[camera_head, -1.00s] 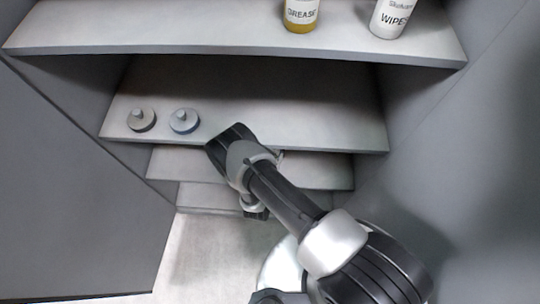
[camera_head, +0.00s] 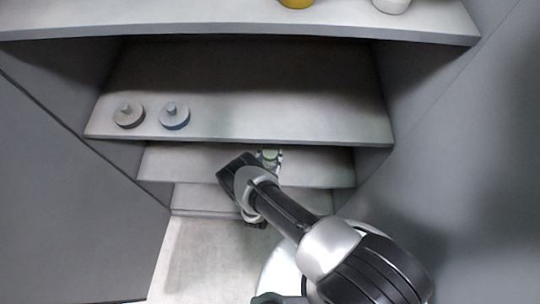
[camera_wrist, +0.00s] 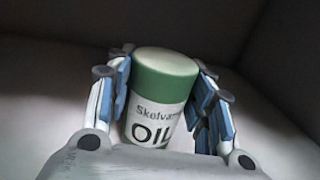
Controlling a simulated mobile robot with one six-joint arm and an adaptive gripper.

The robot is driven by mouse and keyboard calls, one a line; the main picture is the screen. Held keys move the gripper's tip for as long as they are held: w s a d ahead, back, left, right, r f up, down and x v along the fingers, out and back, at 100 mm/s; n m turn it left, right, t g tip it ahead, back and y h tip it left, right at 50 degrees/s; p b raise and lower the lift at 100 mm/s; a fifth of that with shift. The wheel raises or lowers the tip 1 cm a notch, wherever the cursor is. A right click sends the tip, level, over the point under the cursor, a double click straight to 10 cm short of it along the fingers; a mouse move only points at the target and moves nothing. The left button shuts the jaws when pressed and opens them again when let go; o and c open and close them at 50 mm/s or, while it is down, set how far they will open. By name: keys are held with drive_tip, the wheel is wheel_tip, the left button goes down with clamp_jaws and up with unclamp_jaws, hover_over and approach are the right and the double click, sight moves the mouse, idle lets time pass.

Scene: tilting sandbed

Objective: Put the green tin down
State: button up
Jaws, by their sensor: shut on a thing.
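The green tin (camera_wrist: 160,100) has a green cap and a white label reading "OIL". In the wrist view it stands between the two blue-padded fingers of my gripper (camera_wrist: 165,98), which is shut on it. In the head view a small green part of the tin (camera_head: 269,155) shows just beyond my wrist, in front of the second shelf down from the top one. My arm hides most of the gripper (camera_head: 272,157) there. I cannot tell whether the tin's base touches a surface.
Two round knobbed pieces, one brown-grey (camera_head: 129,115) and one blue-grey (camera_head: 174,115), sit at the left of the middle shelf (camera_head: 290,110). The rest of that shelf is bare. A yellow-based container (camera_head: 296,3) and a white one (camera_head: 391,5) stand on the top shelf (camera_head: 200,22). Side walls flank the shelves.

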drive_tip(key=shift+f, duration=0.1)
drive_tip(key=o, duration=1.5)
drive_tip(key=s, duration=0.4)
drive_tip(key=s+a+p, duration=0.1)
drive_tip(key=s, duration=0.3)
drive_tip(key=s+a+p, duration=0.1)
drive_tip(key=s, duration=0.3)
drive_tip(key=shift+a, duration=0.1)
